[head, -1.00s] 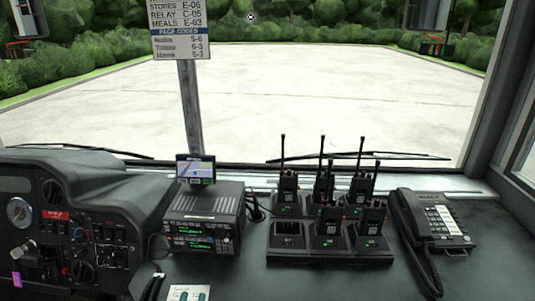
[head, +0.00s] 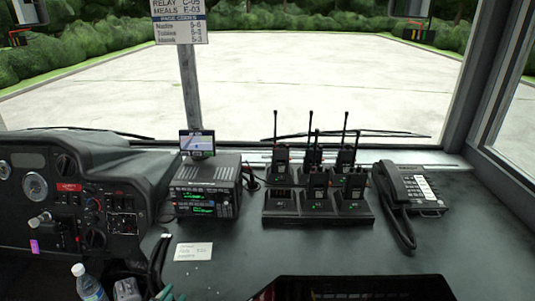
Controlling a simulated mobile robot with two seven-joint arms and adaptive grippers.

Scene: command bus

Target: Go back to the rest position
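The left gripper is barely in the head view: only what look like its green fingertips (head: 166,293) show at the bottom edge, left of centre, and the rest is cut off. I cannot tell how far apart the fingers are. They are below and left of a white note card (head: 193,251) lying flat on the dark console, apart from it. No held object can be made out. The right gripper is not in view.
A radio unit (head: 204,190) with a small screen, a charger (head: 320,212) with several handheld radios, and a desk phone (head: 407,195) stand along the back. A water bottle (head: 88,284) is lower left. A dark red-edged object (head: 350,290) is at the bottom.

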